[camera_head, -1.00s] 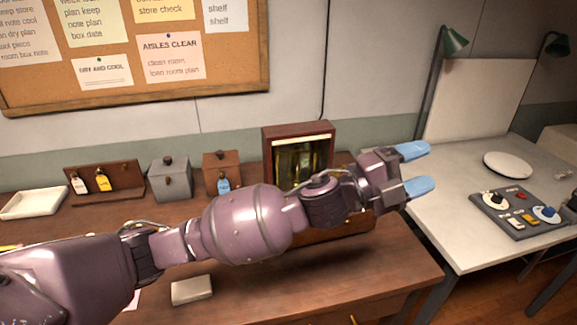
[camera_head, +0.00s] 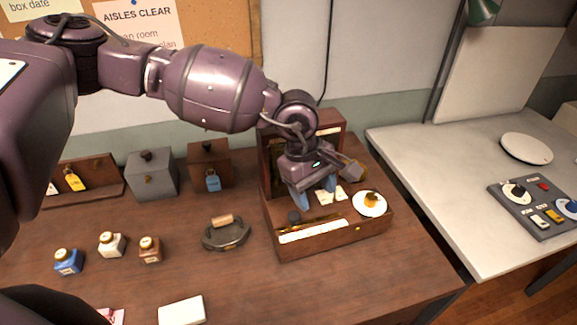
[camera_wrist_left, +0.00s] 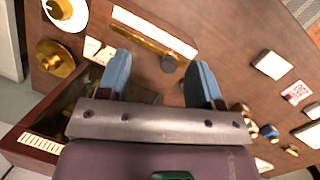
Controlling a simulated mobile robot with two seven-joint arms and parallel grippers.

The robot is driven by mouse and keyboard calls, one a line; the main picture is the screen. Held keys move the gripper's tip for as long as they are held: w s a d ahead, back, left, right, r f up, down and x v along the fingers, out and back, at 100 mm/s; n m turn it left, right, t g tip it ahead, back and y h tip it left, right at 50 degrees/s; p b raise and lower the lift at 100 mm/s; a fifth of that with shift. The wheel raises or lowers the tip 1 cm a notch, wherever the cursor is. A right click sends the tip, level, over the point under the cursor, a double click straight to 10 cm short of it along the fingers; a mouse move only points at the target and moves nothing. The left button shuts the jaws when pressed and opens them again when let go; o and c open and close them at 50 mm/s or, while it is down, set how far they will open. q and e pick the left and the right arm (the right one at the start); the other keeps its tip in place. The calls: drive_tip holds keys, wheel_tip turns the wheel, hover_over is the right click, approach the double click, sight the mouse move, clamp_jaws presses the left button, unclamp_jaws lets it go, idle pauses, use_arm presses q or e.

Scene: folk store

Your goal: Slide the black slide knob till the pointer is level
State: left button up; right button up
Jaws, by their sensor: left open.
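The wooden instrument box (camera_head: 330,238) stands on the brown table, with an upright cabinet at its back. The black slide knob (camera_head: 293,217) is at the left part of its top; in the left wrist view the knob (camera_wrist_left: 169,63) sits at one end of a brass rail (camera_wrist_left: 140,38). My left gripper (camera_head: 314,198) is open, pointing down over the box. In the left wrist view its fingers (camera_wrist_left: 160,78) are spread on both sides of the knob, with no clear contact. My arm hides most of the upright cabinet, and I cannot make out the pointer. My right gripper is out of view.
A white dial with a yellow knob (camera_head: 369,203) is on the box's right. A dark handled tool (camera_head: 226,234), small bottles (camera_head: 111,244) and a white block (camera_head: 182,310) lie left of it. A control panel (camera_head: 538,207) is on the grey table at right.

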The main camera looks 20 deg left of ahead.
sight(294, 215)
use_arm(q)
drive_tip(key=a+m+y, duration=0.1)
drive_tip(key=a+f+m+y, duration=0.1)
drive_tip(key=a, duration=0.1)
drive_tip(key=w+a+m+y, duration=0.1)
drive_tip(key=m, duration=0.1)
drive_tip(key=shift+w+a+f, duration=0.1)
drive_tip(key=shift+a+f, duration=0.1)
drive_tip(key=shift+a, duration=0.05)
drive_tip(key=shift+w+f, duration=0.1)
drive_tip(key=shift+f, duration=1.15)
wheel_tip(294, 215, down, 2)
drive_tip(key=shift+f, duration=0.1)
drive_tip(key=shift+f+b, duration=1.15)
drive_tip(key=shift+f, duration=1.15)
drive_tip(key=shift+r, duration=0.15)
drive_tip(key=shift+f, duration=0.2)
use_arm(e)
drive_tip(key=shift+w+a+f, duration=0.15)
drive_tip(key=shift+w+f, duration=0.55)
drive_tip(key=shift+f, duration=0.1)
